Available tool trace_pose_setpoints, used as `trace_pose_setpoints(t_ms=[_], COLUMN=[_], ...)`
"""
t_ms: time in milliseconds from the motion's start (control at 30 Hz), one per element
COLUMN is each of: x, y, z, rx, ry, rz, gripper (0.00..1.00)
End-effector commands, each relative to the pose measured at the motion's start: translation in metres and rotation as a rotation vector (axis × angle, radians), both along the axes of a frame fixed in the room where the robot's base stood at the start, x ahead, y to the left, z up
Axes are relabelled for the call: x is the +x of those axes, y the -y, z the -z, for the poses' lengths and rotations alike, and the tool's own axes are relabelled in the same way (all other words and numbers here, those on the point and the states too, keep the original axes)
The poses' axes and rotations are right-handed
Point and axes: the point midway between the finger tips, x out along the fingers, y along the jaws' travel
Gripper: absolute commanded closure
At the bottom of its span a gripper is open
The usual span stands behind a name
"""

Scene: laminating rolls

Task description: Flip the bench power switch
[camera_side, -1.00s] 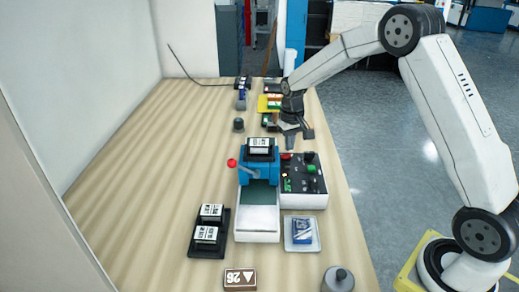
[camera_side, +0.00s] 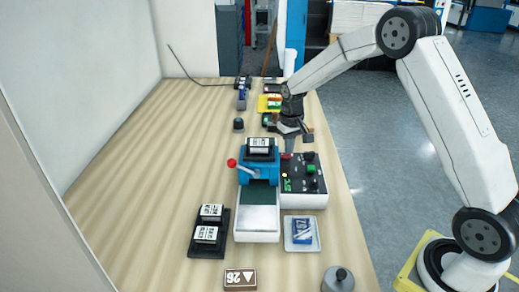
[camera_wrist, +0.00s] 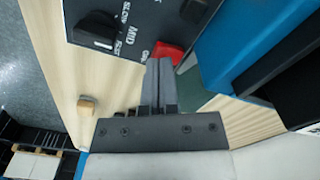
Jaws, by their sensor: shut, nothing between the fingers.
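The control box (camera_side: 319,201) has white sides and a dark top panel, and stands on the bench right of the blue laminating press. A red switch (camera_side: 286,155) is at the panel's far left corner. In the wrist view the red switch (camera_wrist: 166,52) is beside a partly hidden label. My gripper (camera_side: 289,151) is shut and empty, pointing down at the red switch. In the wrist view my fingertips (camera_wrist: 160,62) overlap the switch's near edge; I cannot tell whether they touch it. Which way the switch is set is not clear.
The blue press (camera_side: 259,173) with a red-balled lever stands close left of my gripper. The panel has a green button (camera_side: 311,169) and a dark knob (camera_wrist: 95,30). A black tray (camera_side: 209,250) and a small white tray (camera_side: 314,246) are nearer. The bench's left side is clear.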

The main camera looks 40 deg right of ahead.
Motion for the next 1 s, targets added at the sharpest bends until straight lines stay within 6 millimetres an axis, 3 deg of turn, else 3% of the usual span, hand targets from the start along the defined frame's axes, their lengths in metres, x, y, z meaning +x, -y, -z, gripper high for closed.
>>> trace_pose_setpoints(t_ms=[1000], x=[0.000], y=[0.000], z=[0.011], rx=[0.000], ry=[0.000], rz=[0.000], gripper=[1.00])
